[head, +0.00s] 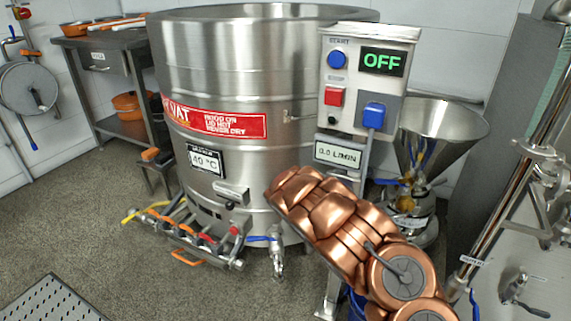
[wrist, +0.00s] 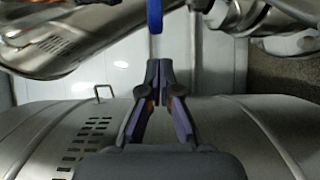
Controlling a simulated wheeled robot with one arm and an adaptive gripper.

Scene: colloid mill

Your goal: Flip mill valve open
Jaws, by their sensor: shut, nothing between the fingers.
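The mill with its steel funnel hopper (head: 443,120) stands at the right in the head view. Small blue and yellow fittings show around its lower body, partly hidden by my copper arm; I cannot tell for certain which is the mill valve. In the wrist view, a blue upright lever-like piece (wrist: 155,15) is at the top edge, beyond my gripper's tips, with a gap visible in the picture. My gripper (wrist: 161,66) is shut and empty, its dark fingertips together. In the head view my gripper is not visible.
A large steel kettle (head: 245,60) fills the middle, with a control box (head: 365,85) reading OFF. A pipe manifold (head: 190,235) and a blue-handled kettle valve (head: 275,245) are low in front. Steel pipework (wrist: 265,15) crosses the wrist view's upper right.

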